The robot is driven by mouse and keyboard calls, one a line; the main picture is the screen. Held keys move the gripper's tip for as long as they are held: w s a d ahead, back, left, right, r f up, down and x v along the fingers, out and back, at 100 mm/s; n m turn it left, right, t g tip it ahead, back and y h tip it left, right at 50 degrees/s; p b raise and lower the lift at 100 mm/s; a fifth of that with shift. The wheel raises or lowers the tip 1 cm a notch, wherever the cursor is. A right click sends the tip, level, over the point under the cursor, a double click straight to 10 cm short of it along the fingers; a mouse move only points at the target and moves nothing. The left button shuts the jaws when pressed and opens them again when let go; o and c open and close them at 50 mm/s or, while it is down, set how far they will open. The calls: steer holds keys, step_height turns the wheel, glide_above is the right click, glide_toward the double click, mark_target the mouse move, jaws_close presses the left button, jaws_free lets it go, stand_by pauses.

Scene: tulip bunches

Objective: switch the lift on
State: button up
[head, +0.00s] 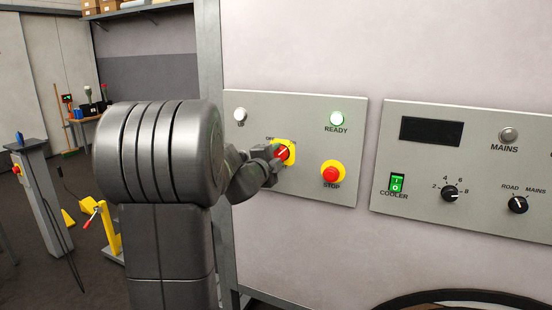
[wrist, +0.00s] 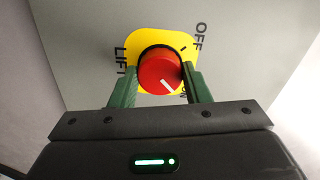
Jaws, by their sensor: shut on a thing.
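The lift switch is a red rotary knob (head: 284,152) on a yellow plate, on the left grey panel (head: 305,185). In the wrist view the knob (wrist: 158,70) sits between the two green fingers of my gripper (wrist: 160,86), which is shut on it. The knob's white line points to the lower right there, towards a partly hidden label ending in N, and away from the OFF label (wrist: 199,36). The LIFT label (wrist: 121,60) is on the left. In the head view my gripper (head: 273,156) reaches the knob from the left and covers part of its plate.
A white lamp (head: 240,114) is at upper left. A second panel (head: 470,217) with COOLER switch and dials is to the right.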

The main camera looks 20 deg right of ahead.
steer(key=o, duration=1)
steer(key=shift+s, duration=0.1)
steer(key=v, duration=1.3)
steer(key=shift+s+a, duration=0.25)
steer(key=x, duration=1.4)
steer(key=shift+a, duration=0.1)
